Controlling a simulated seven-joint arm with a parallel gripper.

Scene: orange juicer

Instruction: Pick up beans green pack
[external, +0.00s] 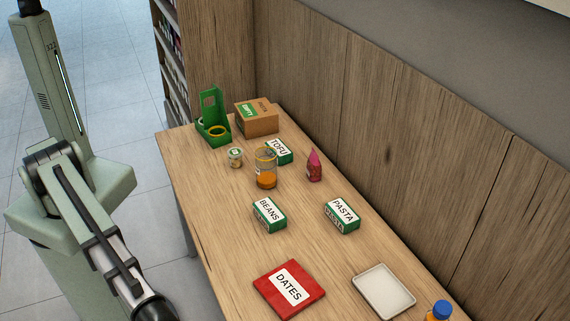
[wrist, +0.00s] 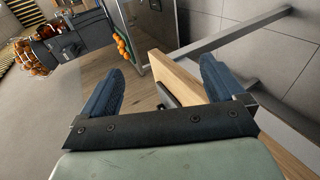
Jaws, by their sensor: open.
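The beans pack (external: 269,215) is a green box with a white label reading BEANS, standing on the wooden table in the external view. It sits near the middle of the table, with the pasta pack to its right. My gripper (wrist: 160,92) shows in the wrist view with its two blue fingers wide apart and nothing between them. It points away from the pack, toward a table edge and the floor. The gripper fingers are not visible in the external view, where my arm is at the left, off the table. The beans pack is not visible in the wrist view.
Around the beans pack are a green pasta pack (external: 342,215), a red dates box (external: 289,307), a glass jar (external: 266,181), a tofu pack (external: 285,157) and a pink pack (external: 314,166). A white tray (external: 366,280) lies at the front right. A wooden wall runs along the right side.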

